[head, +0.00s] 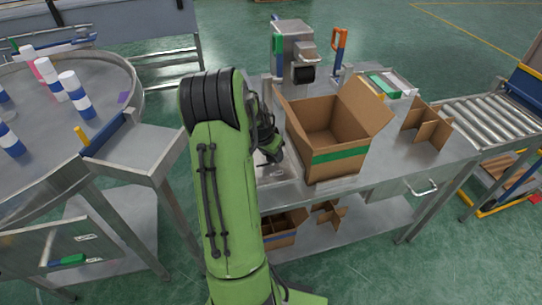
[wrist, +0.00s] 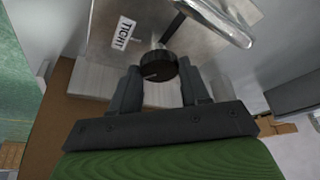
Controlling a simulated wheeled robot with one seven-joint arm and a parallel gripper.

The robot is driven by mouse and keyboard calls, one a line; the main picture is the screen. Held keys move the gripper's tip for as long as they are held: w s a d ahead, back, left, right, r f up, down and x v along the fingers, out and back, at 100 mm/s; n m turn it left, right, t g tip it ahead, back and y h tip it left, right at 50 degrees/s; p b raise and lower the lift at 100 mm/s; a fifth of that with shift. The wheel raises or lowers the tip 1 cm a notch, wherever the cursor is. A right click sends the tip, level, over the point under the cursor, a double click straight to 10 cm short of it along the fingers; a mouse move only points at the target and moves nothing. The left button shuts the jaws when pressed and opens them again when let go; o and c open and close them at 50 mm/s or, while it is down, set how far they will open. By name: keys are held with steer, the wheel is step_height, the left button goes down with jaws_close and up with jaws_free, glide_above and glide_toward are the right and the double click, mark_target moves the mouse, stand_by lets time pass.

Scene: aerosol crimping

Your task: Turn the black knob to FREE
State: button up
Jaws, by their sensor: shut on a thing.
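The black knob (wrist: 155,70) shows in the wrist view as a round dark cap with a small light mark on its face. My gripper (wrist: 159,80) is shut on it, with one finger on each side. A white label reading TIGHT (wrist: 124,33) sits up and left of the knob on a metal plate. No FREE label shows in the wrist view. In the head view my gripper (head: 269,148) is low over the bench, left of the cardboard box, and the knob is not visible behind it.
An open cardboard box (head: 338,158) with green tape stands on the bench just right of my gripper. A grey machine (head: 293,42) stands behind. A round table (head: 105,108) with white-and-blue cans is at left, and a roller conveyor (head: 490,122) at right.

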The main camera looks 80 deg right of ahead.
mark_target(273, 158)
steer(key=n, duration=0.1)
steer(key=n+t+b, duration=0.1)
steer(key=n, duration=0.1)
steer(key=shift+s+n, duration=0.2)
steer(key=shift+n, duration=0.1)
steer(key=shift+s+n+t+b, duration=0.1)
steer(key=shift+n+t+b, duration=0.65)
steer(key=shift+n, duration=1.05)
steer(key=o, duration=1.1)
steer(key=shift+c, duration=0.2)
steer(key=a+r, duration=0.1)
steer(key=a+r+p, duration=0.1)
steer(key=r, duration=0.1)
steer(key=shift+s+a, duration=0.2)
steer(key=shift+s, duration=0.2)
steer(key=s+a, duration=0.1)
steer(key=a, duration=0.2)
steer(key=s+a, duration=0.1)
steer(key=a, duration=0.2)
steer(key=s+a, duration=0.1)
steer(key=a, duration=0.3)
steer(key=shift+s+f+p, duration=0.1)
steer(key=shift+s+p, duration=0.1)
steer(key=shift+p, duration=0.1)
